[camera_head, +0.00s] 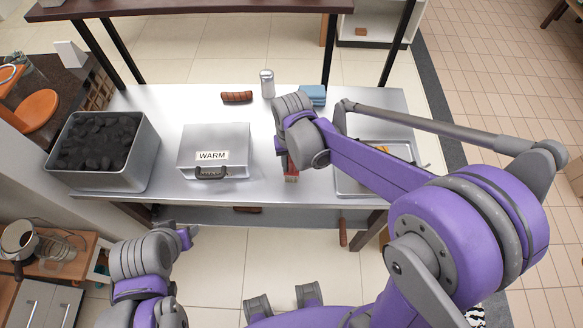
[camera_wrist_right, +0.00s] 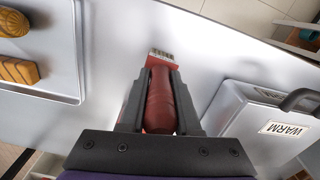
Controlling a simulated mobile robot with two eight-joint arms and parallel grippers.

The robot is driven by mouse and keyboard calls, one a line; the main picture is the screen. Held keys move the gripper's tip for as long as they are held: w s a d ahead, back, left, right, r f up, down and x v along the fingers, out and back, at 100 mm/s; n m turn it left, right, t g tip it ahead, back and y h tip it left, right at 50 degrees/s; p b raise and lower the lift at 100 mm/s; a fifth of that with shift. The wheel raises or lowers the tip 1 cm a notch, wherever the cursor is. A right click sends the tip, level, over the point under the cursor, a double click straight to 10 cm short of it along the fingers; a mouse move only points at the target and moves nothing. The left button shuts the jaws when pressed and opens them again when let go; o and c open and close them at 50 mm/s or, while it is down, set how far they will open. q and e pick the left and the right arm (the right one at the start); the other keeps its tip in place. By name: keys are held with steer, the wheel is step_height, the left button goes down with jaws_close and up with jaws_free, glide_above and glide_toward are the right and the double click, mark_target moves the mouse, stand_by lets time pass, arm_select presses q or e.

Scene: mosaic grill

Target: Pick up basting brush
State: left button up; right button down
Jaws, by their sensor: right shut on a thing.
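The basting brush (camera_wrist_right: 160,100) has a dark red handle and a pale bristle end. In the right wrist view it lies between the two dark fingers of my right gripper (camera_wrist_right: 161,75), which is shut on it. The bristle end sticks out beyond the fingertips. In the head view a red bit of the brush (camera_head: 291,178) shows below my right gripper (camera_head: 284,160), over the front of the metal counter; the arm hides the rest.
A metal box marked WARM (camera_head: 213,140) stands left of the right gripper. A bin of charcoal (camera_head: 145,165) is further left. A tray (camera_wrist_right: 45,92) with food lies on the right side of the counter. A sausage (camera_head: 237,97), a shaker (camera_head: 267,84) and a blue stack (camera_head: 313,94) are at the back.

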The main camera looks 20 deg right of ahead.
steer(key=shift+r, duration=0.1)
step_height(320, 180, up, 10)
steer(key=shift+f+p, duration=0.1)
steer(key=shift+p, duration=0.25)
arm_select(q)
steer(key=shift+w+r, duration=0.15)
steer(key=shift+r, duration=0.3)
